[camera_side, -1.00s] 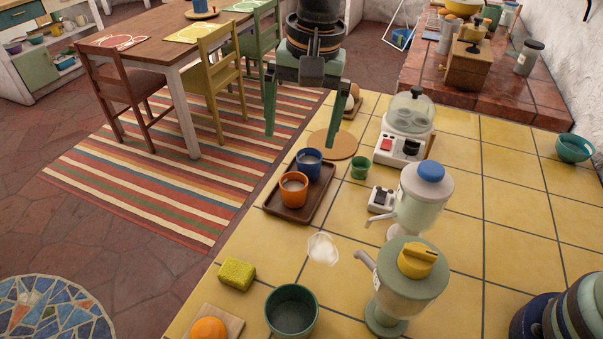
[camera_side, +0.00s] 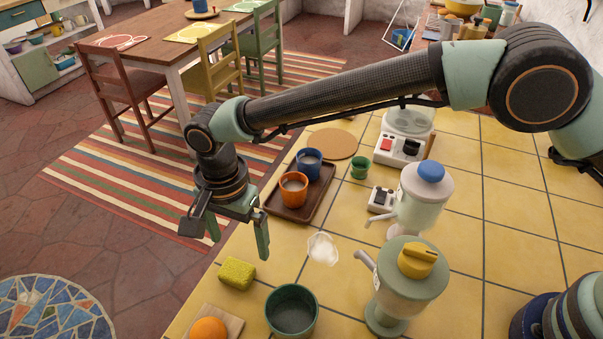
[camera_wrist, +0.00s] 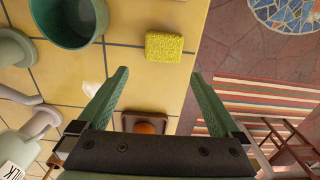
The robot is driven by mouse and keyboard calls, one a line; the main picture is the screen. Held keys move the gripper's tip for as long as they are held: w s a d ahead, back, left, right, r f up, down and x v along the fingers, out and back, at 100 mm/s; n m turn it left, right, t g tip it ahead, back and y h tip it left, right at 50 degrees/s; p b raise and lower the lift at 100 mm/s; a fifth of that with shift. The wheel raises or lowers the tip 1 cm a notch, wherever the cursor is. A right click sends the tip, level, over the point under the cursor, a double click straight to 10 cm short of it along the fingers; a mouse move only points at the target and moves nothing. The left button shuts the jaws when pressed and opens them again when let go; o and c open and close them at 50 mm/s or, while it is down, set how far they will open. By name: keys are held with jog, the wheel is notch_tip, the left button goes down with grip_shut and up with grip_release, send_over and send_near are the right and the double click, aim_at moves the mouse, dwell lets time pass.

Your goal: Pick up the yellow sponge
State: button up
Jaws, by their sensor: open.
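The yellow sponge (camera_side: 236,274) lies flat on the tiled counter, close to its left edge in the side view. It also shows whole in the wrist view (camera_wrist: 164,47), top centre, just past the fingertips and roughly between their lines. My gripper (camera_side: 238,243) hangs with its fingers down, above and behind the sponge in the side view. Its fingers are wide apart with nothing between them, as the wrist view (camera_wrist: 160,75) also shows. The gripper does not touch the sponge.
A green bowl (camera_side: 291,311) stands right of the sponge, and an orange (camera_side: 208,328) sits on a small board in front. A brown tray (camera_side: 317,206) with an orange cup and a blue cup is behind. A white patch (camera_side: 322,248) lies between. The counter drops off at left.

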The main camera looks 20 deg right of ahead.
aim_at(241, 261)
jog(key=shift+a+f, duration=0.15)
jog(key=shift+f, duration=1.25)
jog(key=shift+a+f, duration=0.1)
jog(key=shift+f, duration=1.3)
jog(key=c, duration=1.3)
